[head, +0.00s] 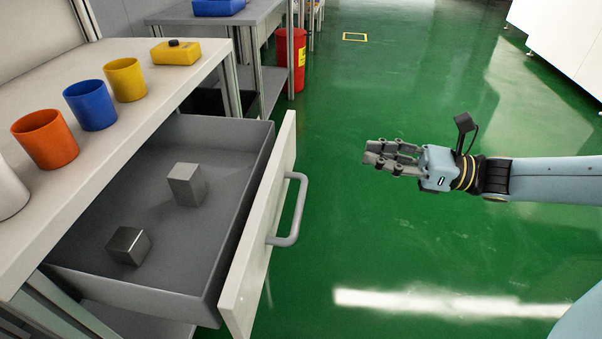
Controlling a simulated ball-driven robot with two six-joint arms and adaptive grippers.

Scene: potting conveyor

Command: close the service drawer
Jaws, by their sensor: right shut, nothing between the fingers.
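The service drawer (230,231) stands pulled out from under the workbench at the left. It has a grey tray, a pale front panel and a grey bar handle (296,212) facing right. Two grey metal blocks lie inside, one toward the middle (187,185) and one nearer the front left (128,246). My right gripper (368,153) is shut and empty. It is over the green floor, to the right of the drawer front and apart from the handle, with its fingers pointing left. My left gripper is not in view.
On the workbench (150,88) stand an orange cup (45,139), a blue cup (91,106), a yellow cup (125,80) and a yellow box (176,52). A red bin (290,60) stands behind. The green floor right of the drawer is clear.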

